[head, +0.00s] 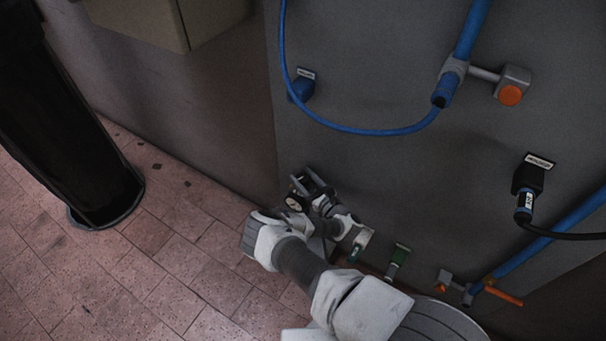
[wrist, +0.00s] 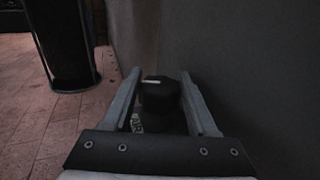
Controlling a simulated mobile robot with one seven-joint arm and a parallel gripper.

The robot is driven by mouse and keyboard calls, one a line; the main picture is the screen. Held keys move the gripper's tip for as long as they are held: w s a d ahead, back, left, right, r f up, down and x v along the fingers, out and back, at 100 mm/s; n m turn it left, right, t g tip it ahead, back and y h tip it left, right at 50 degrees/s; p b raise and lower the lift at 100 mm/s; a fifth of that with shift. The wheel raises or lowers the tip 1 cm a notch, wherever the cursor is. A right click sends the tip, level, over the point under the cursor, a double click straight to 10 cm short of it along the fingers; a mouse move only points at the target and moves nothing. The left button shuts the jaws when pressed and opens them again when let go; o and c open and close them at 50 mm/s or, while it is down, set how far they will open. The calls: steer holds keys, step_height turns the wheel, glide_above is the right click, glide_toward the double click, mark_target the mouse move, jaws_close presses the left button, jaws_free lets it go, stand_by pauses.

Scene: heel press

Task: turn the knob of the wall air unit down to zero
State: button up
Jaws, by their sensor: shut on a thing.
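The wall air unit's dark knob (wrist: 160,94) sits between my two fingers in the wrist view, with a short pale mark on its top. My gripper (wrist: 158,82) is shut on it, one finger on each side. A partly hidden pale label (wrist: 137,122) shows below the knob. In the head view my gripper (head: 311,181) is low at the wall, beside a small round gauge (head: 294,204) with a pale face. The knob is mostly hidden there by my fingers. I cannot read the gauge or any scale on the knob.
A black column (head: 65,130) stands on the tiled floor at left. Blue hose (head: 365,132) and an orange-ended valve (head: 510,94) are on the wall above right. A green-labelled fitting (head: 398,258) and an orange lever (head: 503,296) are low at right. The floor at left is clear.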

steer(key=n+g+y+b, duration=0.3)
steer(key=shift+f+y, duration=0.3)
steer(key=shift+f, duration=0.05)
steer(key=shift+r+n+g+y+b, duration=0.15)
steer(key=shift+n+g+y+b, duration=0.55)
steer(key=shift+b, duration=0.5)
steer(key=shift+g, duration=0.3)
steer(key=shift+r+b, duration=0.25)
steer(key=shift+b, duration=0.05)
steer(key=o, duration=1.4)
steer(key=shift+c, duration=0.2)
steer(key=shift+s+d, duration=0.15)
steer(key=shift+d, duration=0.05)
